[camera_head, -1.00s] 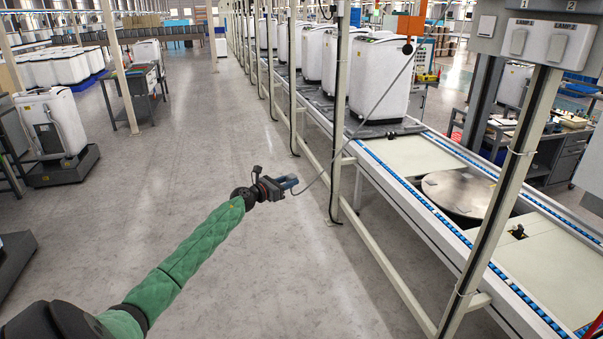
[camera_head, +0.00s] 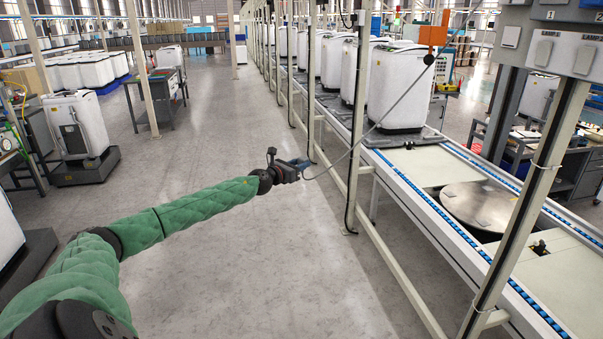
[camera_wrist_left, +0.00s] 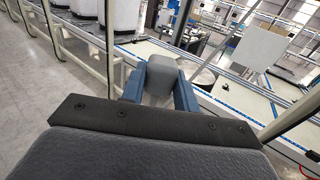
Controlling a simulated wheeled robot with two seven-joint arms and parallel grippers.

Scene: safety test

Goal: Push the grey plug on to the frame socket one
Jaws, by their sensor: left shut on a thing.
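My left gripper (camera_head: 301,165) is in mid-air over the aisle, left of the conveyor frame. In the left wrist view its two blue fingers (camera_wrist_left: 160,88) are shut on the grey plug (camera_wrist_left: 163,72), one finger on each side. In the head view the plug is too small to make out. A grey panel (camera_head: 566,14) at the top right of the frame bears the marks 1 and 2. The plug is well apart from it. My right gripper is not in view.
Frame posts (camera_head: 358,130) stand between the gripper and the conveyor (camera_head: 430,210). White appliances (camera_head: 400,85) stand on the line. The orange box (camera_head: 433,35) hangs above it. The aisle floor (camera_head: 225,130) is clear; a white unit (camera_head: 77,125) stands at left.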

